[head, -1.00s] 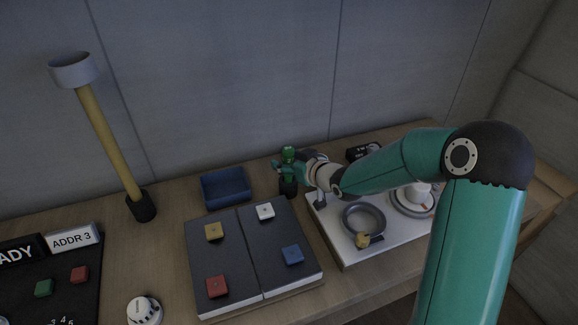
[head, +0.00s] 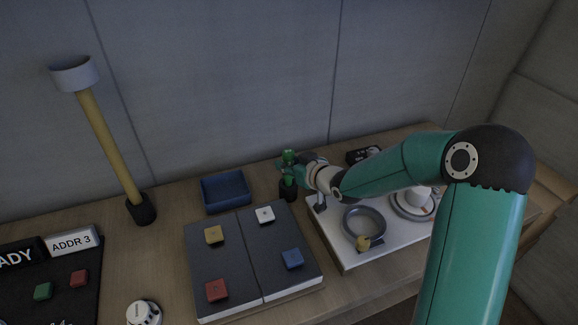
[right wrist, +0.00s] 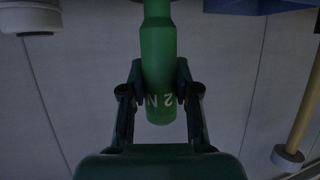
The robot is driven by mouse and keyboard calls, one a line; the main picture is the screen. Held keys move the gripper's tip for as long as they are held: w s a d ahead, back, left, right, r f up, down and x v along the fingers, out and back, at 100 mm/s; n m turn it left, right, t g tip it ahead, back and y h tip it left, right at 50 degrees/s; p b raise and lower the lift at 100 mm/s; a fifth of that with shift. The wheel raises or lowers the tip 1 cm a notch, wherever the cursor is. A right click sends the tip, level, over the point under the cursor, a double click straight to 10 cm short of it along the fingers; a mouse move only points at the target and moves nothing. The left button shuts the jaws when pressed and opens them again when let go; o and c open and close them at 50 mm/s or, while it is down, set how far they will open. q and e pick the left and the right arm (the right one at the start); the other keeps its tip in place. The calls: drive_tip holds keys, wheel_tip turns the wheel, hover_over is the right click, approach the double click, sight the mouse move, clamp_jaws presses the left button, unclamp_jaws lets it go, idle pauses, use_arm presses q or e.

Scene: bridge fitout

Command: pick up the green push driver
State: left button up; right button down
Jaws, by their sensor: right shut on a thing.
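The green push driver (head: 289,157) stands upright at the back of the table, its lower end in a small black holder (head: 288,190). In the right wrist view its green handle (right wrist: 158,50), with white lettering, is between the two fingers. My right gripper (head: 287,167) is shut on the handle; it also shows in the right wrist view (right wrist: 160,88). The fingers and arm hide part of the driver in the head view. My left gripper is not in view.
A blue tray (head: 226,205) is left of the driver. A dark board (head: 235,250) with coloured blocks lies in front. A white panel (head: 345,254) with rings is to the right. A tall yellow post (head: 108,145) stands at the left, before the back wall.

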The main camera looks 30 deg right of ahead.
wheel_tip(320, 180, up, 9)
drive_tip(key=shift+r+p, duration=0.2)
drive_tip(key=shift+p, duration=0.45)
wheel_tip(320, 180, up, 11)
drive_tip(key=p, duration=0.6)
drive_tip(key=shift+f, duration=0.2)
drive_tip(key=c, duration=1.5)
unclamp_jaws()
drive_tip(key=shift+c, duration=0.2)
clamp_jaws()
drive_tip(key=shift+f, duration=0.1)
